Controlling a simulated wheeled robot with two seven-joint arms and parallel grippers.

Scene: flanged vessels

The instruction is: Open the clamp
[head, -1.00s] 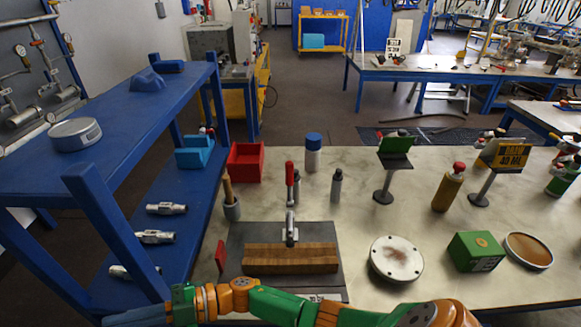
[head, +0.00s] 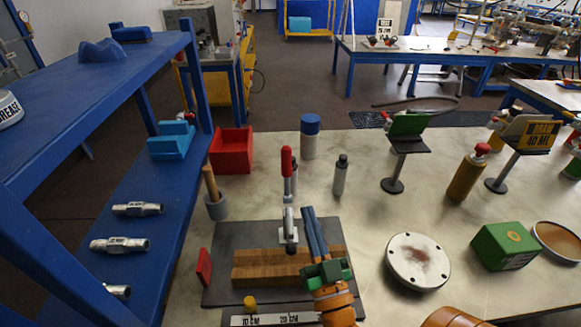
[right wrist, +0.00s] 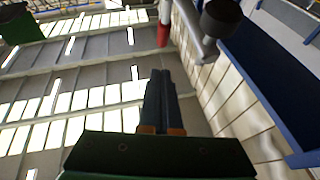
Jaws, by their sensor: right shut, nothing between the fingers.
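The clamp (head: 289,225) has a silver metal body and a red handle (head: 286,162) that stands upright. It is mounted at the wooden block (head: 262,266) on a dark base plate (head: 225,240). I cannot tell whether its pad presses on the wood. My right gripper (head: 310,212) is shut and empty, its dark fingers just right of the clamp body, below the handle's height in the picture. In the right wrist view the shut fingers (right wrist: 160,75) point toward the red handle (right wrist: 163,25), apart from it, with the metal arm and black pad (right wrist: 220,18) to the right. My left gripper is not in view.
A red bin (head: 232,150), a grey cup with a wooden handle (head: 216,205), a blue-capped bottle (head: 310,138) and a dark-capped bottle (head: 340,176) stand behind the clamp. A round flange (head: 418,260) and green box (head: 505,245) are at right. A blue shelf (head: 100,95) borders the left.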

